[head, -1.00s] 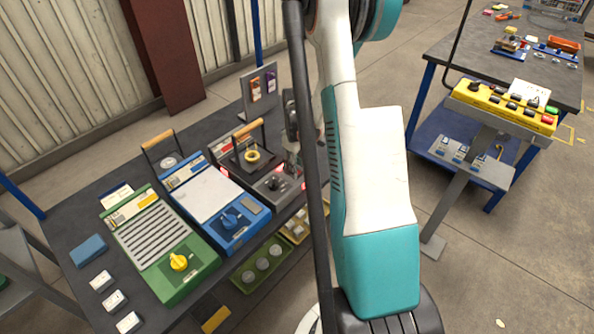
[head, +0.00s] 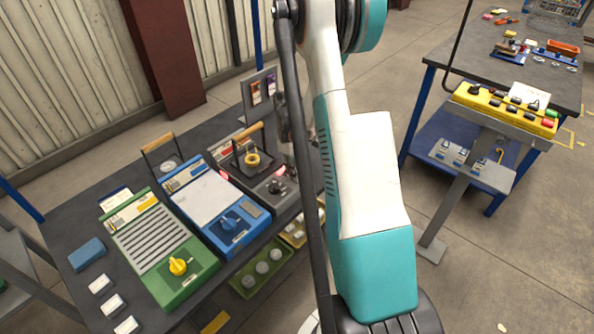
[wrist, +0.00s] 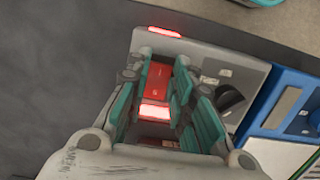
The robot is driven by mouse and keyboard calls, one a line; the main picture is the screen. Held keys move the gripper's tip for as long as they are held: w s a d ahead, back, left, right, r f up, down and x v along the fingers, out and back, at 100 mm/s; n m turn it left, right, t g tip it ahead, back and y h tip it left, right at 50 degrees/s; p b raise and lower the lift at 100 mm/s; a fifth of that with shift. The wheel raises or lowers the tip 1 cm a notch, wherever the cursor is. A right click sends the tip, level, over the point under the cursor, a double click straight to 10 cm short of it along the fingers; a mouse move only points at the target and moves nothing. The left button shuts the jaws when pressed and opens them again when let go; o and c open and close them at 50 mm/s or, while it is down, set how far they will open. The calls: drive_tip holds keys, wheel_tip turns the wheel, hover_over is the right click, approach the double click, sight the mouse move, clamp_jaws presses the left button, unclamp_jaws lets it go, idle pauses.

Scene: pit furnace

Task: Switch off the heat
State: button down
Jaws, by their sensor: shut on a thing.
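The grey heating unit (head: 262,193) stands at the right end of a row of units on the dark bench. It has a black knob (head: 275,187) on its front, also in the wrist view (wrist: 231,97), and a yellow ring-shaped piece (head: 252,159) on top. A red light strip (wrist: 163,31) glows on its edge. In the wrist view my gripper (wrist: 160,100) has its teal-padded fingers on both sides of a red block with a lit, pale-red face (wrist: 155,110). The jaws are shut on this red lit part. The black knob is outside the fingers. My arm partly hides the gripper in the head view.
A blue unit (head: 228,228) with a blue knob and a green unit (head: 165,255) with a yellow knob stand to the left. A yellow control panel (head: 505,108) stands on a post at right. A second bench is behind it. Open floor lies at lower right.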

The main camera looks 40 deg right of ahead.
drive_tip(key=shift+w+g, duration=0.25)
drive_tip(key=shift+g, duration=0.55)
drive_tip(key=c, duration=1.4)
unclamp_jaws()
drive_tip(key=v, duration=1.2)
drive_tip(key=shift+a, duration=0.15)
